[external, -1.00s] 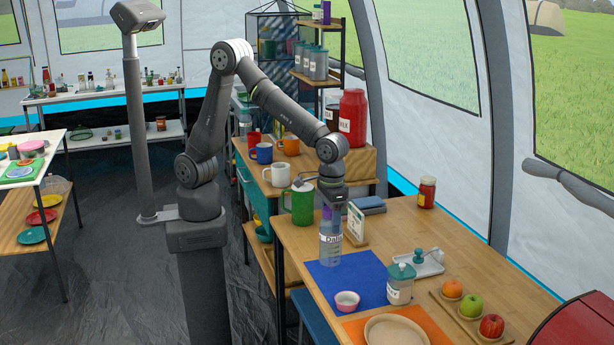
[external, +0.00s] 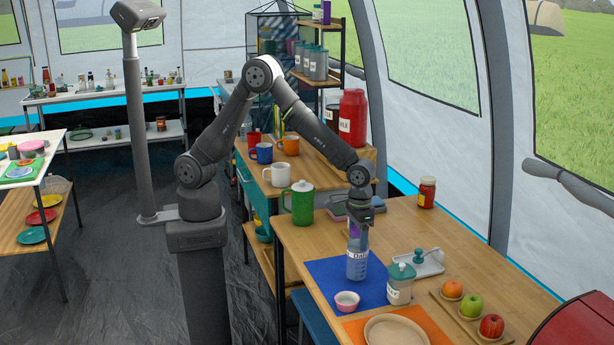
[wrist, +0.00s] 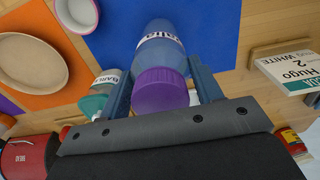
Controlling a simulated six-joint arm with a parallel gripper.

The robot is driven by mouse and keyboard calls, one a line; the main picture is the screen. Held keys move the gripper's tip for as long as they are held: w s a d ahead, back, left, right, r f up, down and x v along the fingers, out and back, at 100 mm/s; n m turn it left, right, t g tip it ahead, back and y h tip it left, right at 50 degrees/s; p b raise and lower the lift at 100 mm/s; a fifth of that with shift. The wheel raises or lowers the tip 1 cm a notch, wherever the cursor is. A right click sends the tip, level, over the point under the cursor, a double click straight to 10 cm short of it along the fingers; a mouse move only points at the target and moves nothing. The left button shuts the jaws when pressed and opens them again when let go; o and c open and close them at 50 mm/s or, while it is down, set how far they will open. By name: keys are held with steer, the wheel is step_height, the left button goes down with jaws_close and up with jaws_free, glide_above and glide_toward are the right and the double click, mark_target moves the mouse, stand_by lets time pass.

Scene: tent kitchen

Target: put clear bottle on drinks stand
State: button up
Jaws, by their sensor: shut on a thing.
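The clear bottle (external: 357,264) has a purple cap and a white label. It stands upright in my gripper (external: 358,226), above or on the blue mat (external: 325,272) on the wooden table; I cannot tell whether its base touches. In the wrist view the fingers of my gripper (wrist: 160,80) are shut on both sides of the bottle (wrist: 158,48), near its purple cap. No thing is plainly marked as the drinks stand.
A teal-lidded jar (external: 400,285) and a pink bowl (external: 347,301) stand close to the bottle. Fruit (external: 471,305) sits at the right.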

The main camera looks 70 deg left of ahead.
steer(key=shift+f, duration=0.75)
steer(key=o, duration=1.3)
steer(key=shift+f, duration=0.1)
steer(key=shift+c, duration=0.2)
steer(key=shift+o, duration=0.2)
step_height(320, 180, up, 12)
steer(key=shift+r, duration=0.2)
